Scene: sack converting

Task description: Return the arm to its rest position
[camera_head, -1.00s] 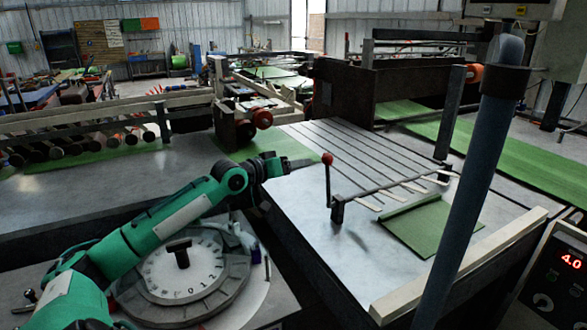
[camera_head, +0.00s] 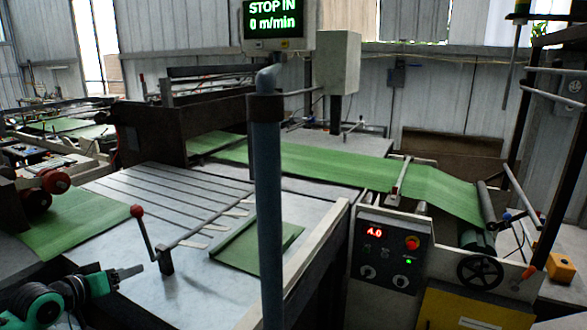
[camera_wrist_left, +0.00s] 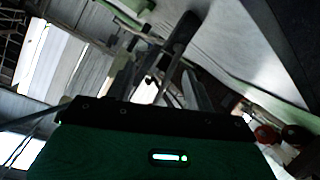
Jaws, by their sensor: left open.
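My left gripper (camera_head: 132,271) is at the lower left of the head view, with its green and black arm (camera_head: 40,305) cut off by the frame edge. I cannot tell how far that bar is from the fingers. My right gripper is not in view.
A metal table (camera_head: 190,215) with slots and a green folded sheet (camera_head: 255,243) lies beside the lever. A blue-grey post (camera_head: 267,190) stands in front. A control panel (camera_head: 390,250) reads 4.0. A screen (camera_head: 273,18) reads "STOP IN 0 m/min". A green web (camera_head: 330,165) runs to a roller.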

